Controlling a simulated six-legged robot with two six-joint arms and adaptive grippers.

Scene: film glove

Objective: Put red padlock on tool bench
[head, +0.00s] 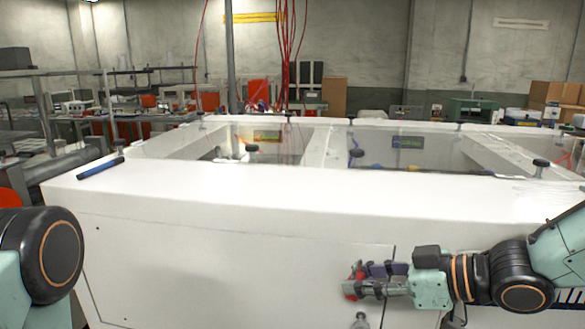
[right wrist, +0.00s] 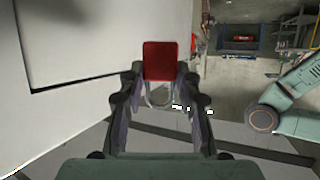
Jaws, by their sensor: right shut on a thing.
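The red padlock (right wrist: 160,62) is between the fingertips of my right gripper (right wrist: 160,85) in the right wrist view, with its shackle pointing back toward the palm. In the head view the padlock (head: 352,284) shows as a small red piece at the tips of my right gripper (head: 370,280). The gripper is shut on it, in front of the white cabinet's front face. My left arm shows at the left edge, but its gripper is out of view. I cannot single out the tool bench with certainty.
A large white cabinet (head: 230,195) with open glass-like compartments fills the middle. A blue marker-like object (head: 100,167) lies on its top left. Benches with equipment (head: 90,105) stand behind at the left, and cardboard boxes (head: 556,93) at the back right. Red cables hang behind.

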